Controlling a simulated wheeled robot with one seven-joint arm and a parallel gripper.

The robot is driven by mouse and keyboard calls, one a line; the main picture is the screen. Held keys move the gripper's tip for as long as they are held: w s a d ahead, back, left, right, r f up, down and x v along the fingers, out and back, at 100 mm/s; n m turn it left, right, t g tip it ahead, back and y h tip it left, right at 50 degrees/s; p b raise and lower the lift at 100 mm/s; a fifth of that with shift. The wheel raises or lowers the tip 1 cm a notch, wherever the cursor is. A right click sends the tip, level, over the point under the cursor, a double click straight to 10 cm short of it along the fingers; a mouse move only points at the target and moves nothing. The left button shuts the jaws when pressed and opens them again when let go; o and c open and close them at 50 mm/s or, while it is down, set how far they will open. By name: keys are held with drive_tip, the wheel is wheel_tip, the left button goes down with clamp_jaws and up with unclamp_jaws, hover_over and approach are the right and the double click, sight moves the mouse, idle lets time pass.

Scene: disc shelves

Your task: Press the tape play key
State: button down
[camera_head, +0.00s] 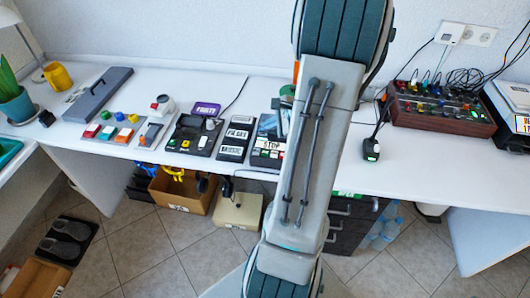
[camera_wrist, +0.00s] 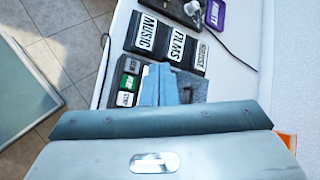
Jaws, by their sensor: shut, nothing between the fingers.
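The tape player shows in the wrist view as a dark panel with a row of labelled keys. The green play key (camera_wrist: 128,81) sits between a dark key (camera_wrist: 131,66) and a white stop key (camera_wrist: 125,99). My gripper (camera_wrist: 172,78) is shut and empty, just right of this key row in the picture; its fingers cover part of the player. I cannot tell whether they touch it. In the head view the tape player (camera_head: 268,148) is on the bench, partly hidden behind my arm; my gripper is hidden there.
Boxes labelled films and music (camera_head: 237,137) stand left of the player. Further left are a black device (camera_head: 195,134) and coloured buttons (camera_head: 115,130). A mixer (camera_head: 440,108) with cables and a black handheld device (camera_head: 371,148) lie right of my arm. The bench's right front is clear.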

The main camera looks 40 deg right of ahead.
drive_tip(key=b, duration=0.5)
hover_over(269, 153)
drive_tip(key=f, duration=0.7)
drive_tip(key=shift+s+a+f, duration=0.1)
drive_tip(key=shift+s+a, duration=0.1)
drive_tip(key=shift+a, duration=0.05)
drive_tip(key=shift+f+b, duration=0.75)
idle(0.6)
drive_tip(key=shift+f+b, duration=0.4)
drive_tip(key=shift+b, duration=0.2)
drive_tip(key=shift+f+b, duration=0.4)
drive_tip(key=shift+b, duration=0.05)
idle(0.5)
idle(0.3)
drive_tip(key=shift+r+p, duration=0.5)
drive_tip(key=shift+r, duration=0.35)
